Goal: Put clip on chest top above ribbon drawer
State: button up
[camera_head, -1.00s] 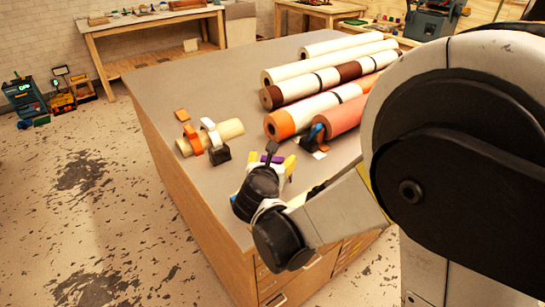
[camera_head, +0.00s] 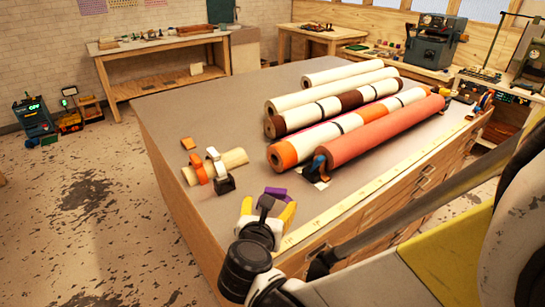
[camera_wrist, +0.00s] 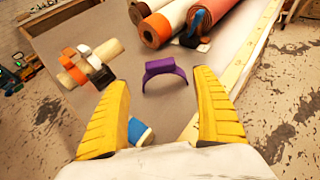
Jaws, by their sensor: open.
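A purple clip (camera_wrist: 166,76) lies on the grey chest top (camera_wrist: 162,112) in the wrist view, beyond and between my yellow fingertips. It also shows in the head view (camera_head: 275,193), near the chest's front edge. My gripper (camera_head: 266,208) is open and empty above that corner; in the wrist view its fingers (camera_wrist: 162,86) stand wide apart with a gap to the clip. Orange, white and black clips sit around or beside a short cream roll (camera_head: 234,158) at the left. A blue clip (camera_head: 319,163) is at the near end of the coral roll. I cannot read any drawer label.
Long rolls, including a coral one (camera_head: 385,130), cover the back right of the top. A yellow measuring strip (camera_head: 375,185) runs along the front edge, above the drawers (camera_head: 400,196). A small blue-and-white thing (camera_wrist: 140,132) shows between my fingers. The far left top is clear.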

jog(key=s+d+r+m+g+y, duration=0.1)
jog(key=s+d+m+g, duration=0.2)
jog(key=s+d+m, duration=0.4)
jog(key=s+d+r+m+g+y, duration=0.1)
jog(key=s+d+m, duration=0.7)
jog(key=m, duration=1.8)
jog(key=d+r+g, duration=0.1)
jog(key=d+g, duration=0.1)
jog(key=shift+d+m+y, duration=0.3)
jog(key=shift+d, duration=0.1)
jog(key=shift+c, duration=0.2)
